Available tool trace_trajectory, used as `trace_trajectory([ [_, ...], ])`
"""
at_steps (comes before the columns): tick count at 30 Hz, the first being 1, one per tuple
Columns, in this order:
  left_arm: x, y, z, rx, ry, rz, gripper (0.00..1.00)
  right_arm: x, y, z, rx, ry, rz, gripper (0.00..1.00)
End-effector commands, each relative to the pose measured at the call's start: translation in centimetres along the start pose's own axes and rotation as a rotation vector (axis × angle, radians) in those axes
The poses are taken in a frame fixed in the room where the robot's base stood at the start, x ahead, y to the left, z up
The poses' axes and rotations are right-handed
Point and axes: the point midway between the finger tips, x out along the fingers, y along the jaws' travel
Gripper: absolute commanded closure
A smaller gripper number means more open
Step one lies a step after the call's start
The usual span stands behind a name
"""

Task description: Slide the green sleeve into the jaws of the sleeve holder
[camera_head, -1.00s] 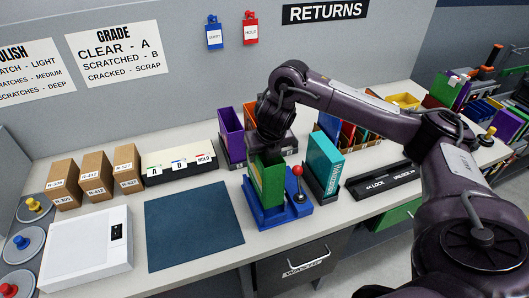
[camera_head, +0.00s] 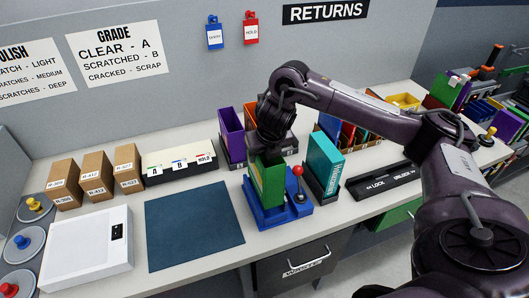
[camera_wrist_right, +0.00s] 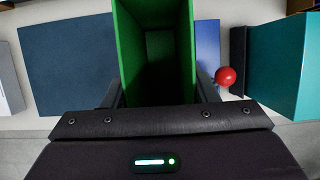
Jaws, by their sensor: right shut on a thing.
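The green sleeve (camera_head: 269,182) stands upright at the blue sleeve holder (camera_head: 262,216), between its jaws as far as the head view shows. My right gripper (camera_head: 268,152) is shut on the top of the sleeve. In the right wrist view the green sleeve (camera_wrist_right: 157,60) is an open, empty box between my two fingers, with the blue holder (camera_wrist_right: 207,48) beside it. The holder's red-knobbed lever (camera_head: 299,178) stands upright at its right. Whether the sleeve rests on the holder's floor is hidden. My left gripper is not in view.
A teal box (camera_head: 324,164) stands close to the right of the holder. A dark blue mat (camera_head: 194,226) lies to the left. Purple and orange sleeves (camera_head: 231,134) stand behind. A black lock bar (camera_head: 385,181) lies farther right.

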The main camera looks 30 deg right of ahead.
Motion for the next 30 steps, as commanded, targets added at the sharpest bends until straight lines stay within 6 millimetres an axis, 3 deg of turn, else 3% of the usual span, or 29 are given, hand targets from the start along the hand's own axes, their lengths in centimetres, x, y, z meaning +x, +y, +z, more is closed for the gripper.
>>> trace_trajectory([
  [30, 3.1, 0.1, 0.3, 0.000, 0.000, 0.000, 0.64, 3.8, 0.0, -1.6, 0.000, 0.000, 0.000, 0.80],
])
